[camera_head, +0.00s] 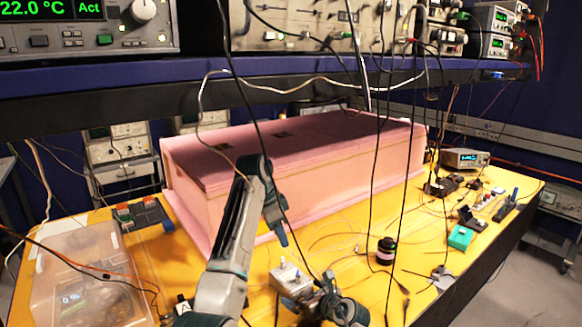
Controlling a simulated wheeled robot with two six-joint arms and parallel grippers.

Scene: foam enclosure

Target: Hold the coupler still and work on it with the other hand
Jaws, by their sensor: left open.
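A small pale metal box with knobs on top, which looks like the coupler (288,283), sits on the yellow table near the bottom middle. My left gripper (281,238) hangs above it, pointing down, open and apart from it. My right gripper (318,296) is low at the box's right side. I cannot tell whether it touches or grips the box, as its fingers are dark and partly hidden.
A large pink foam enclosure (330,170) fills the back of the yellow table (350,262). A clear plastic box (85,280) stands at left. A dark spool (386,251) and a green block (460,238) lie right. Black cables (378,130) hang in front.

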